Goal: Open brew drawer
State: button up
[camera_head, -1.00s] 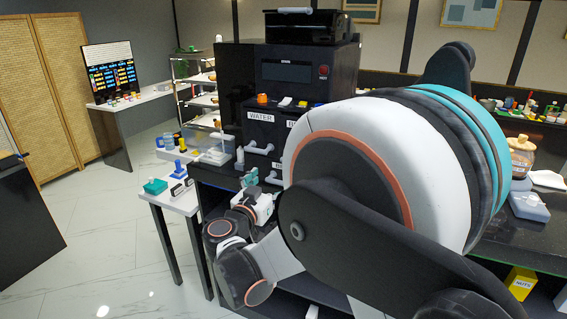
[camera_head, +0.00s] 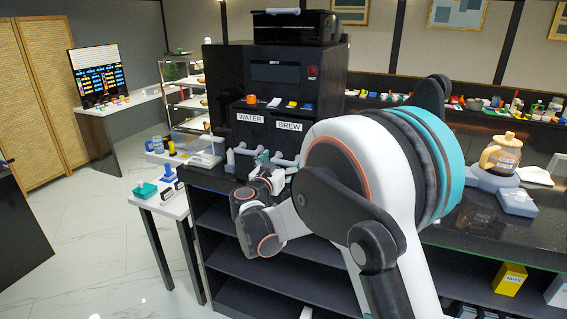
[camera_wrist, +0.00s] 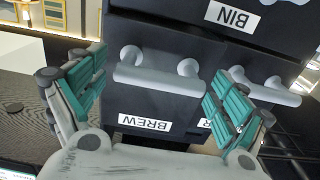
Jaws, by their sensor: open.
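The drawer labelled BREW (camera_head: 289,127) is on the front of the black machine, right of the WATER drawer. In the wrist view the BREW drawer front (camera_wrist: 170,105) is close and carries a pale bar handle (camera_wrist: 150,76) on two posts. My gripper (camera_head: 264,160) is just in front of the machine, low by the drawer handles. In the wrist view my gripper (camera_wrist: 155,85) is open, one teal-and-grey finger to each side of the BREW handle. The handle lies between the fingers, not clamped. Exact fingertip depth is hard to tell.
A second handle (camera_wrist: 265,88) lies close beside the right finger. A panel labelled BIN (camera_wrist: 232,15) is at the wrist view's top. A small white table (camera_head: 165,203) stands left.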

jog(key=c, duration=1.5)
jog(key=b+v, duration=0.1)
jog(key=v, duration=1.3)
jog(key=shift+b, duration=0.4)
jog(key=o, duration=1.5)
jog(key=shift+w, duration=0.1)
